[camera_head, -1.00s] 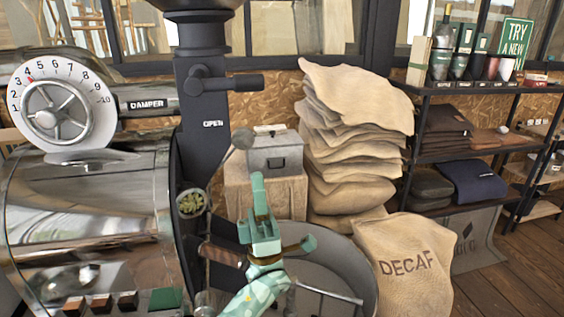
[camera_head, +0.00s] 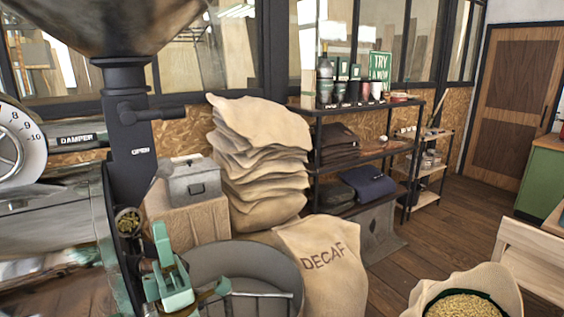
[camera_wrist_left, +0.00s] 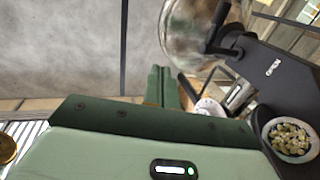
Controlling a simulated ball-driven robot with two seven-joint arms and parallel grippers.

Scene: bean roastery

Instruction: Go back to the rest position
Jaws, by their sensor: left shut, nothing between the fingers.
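My left gripper (camera_head: 158,232) is low and left of centre in the head view, its pale green fingers pointing up. It is shut and empty, in front of the dark roaster front (camera_head: 128,175) and beside the round cooling tray (camera_head: 262,262). In the left wrist view the two green fingers (camera_wrist_left: 160,86) lie together with nothing between them. A small round cup of greenish beans (camera_head: 129,221) on the roaster is just above and left of the gripper; it also shows in the left wrist view (camera_wrist_left: 290,138). My right gripper is not in view.
A grey metal box (camera_head: 192,181) stands on a cloth-covered stand. A pile of sacks (camera_head: 262,160), a DECAF sack (camera_head: 325,265) and a black shelf (camera_head: 350,204) are to the right. An open sack of beans (camera_head: 500,290) is at lower right. Wooden floor (camera_head: 440,225) is free between.

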